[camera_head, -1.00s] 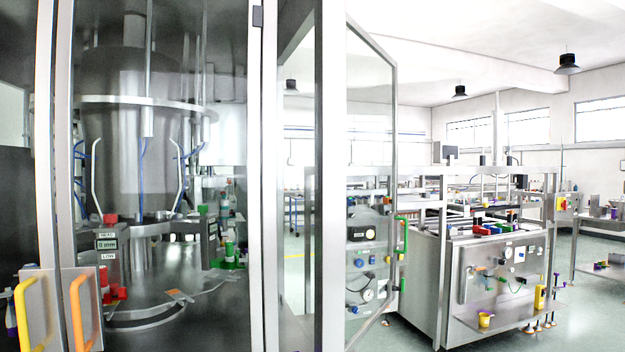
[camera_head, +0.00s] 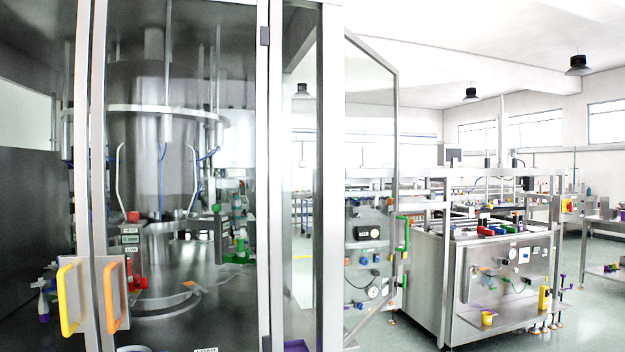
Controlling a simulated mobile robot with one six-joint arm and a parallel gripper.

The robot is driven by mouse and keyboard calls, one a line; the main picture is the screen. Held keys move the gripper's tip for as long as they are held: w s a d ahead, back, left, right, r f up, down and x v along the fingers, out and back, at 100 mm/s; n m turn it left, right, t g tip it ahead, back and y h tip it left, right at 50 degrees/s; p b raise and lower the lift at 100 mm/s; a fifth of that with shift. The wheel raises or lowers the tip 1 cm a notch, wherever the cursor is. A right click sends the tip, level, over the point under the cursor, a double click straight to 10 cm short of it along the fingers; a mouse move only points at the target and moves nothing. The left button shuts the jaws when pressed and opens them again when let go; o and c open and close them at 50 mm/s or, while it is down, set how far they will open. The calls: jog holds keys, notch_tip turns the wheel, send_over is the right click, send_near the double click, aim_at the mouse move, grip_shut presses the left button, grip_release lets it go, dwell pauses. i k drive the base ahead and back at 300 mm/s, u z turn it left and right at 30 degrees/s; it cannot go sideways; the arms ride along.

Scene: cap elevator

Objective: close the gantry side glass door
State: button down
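A framed glass door (camera_head: 396,130) stands swung out to the right of the gantry's steel corner post (camera_head: 331,180). A green handle (camera_head: 403,235) is on its free edge. The door is open, and the workbench shows through its glass. On the left, the gantry front has glass doors with a yellow handle (camera_head: 68,300) and an orange handle (camera_head: 115,296), which stand side by side. My gripper is not in view.
A steel workbench (camera_head: 500,285) with gauges and a yellow cup (camera_head: 487,318) stands behind and right of the open door. Another table (camera_head: 600,245) is at the far right.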

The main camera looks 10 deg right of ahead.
aim_at(350, 36)
jog(key=u, duration=0.05)
jog(key=i, duration=1)
jog(key=z, duration=0.5)
jog(key=i, duration=0.5)
jog(key=z, duration=1.3)
jog(key=i, duration=2.25)
jog(key=u, duration=0.75)
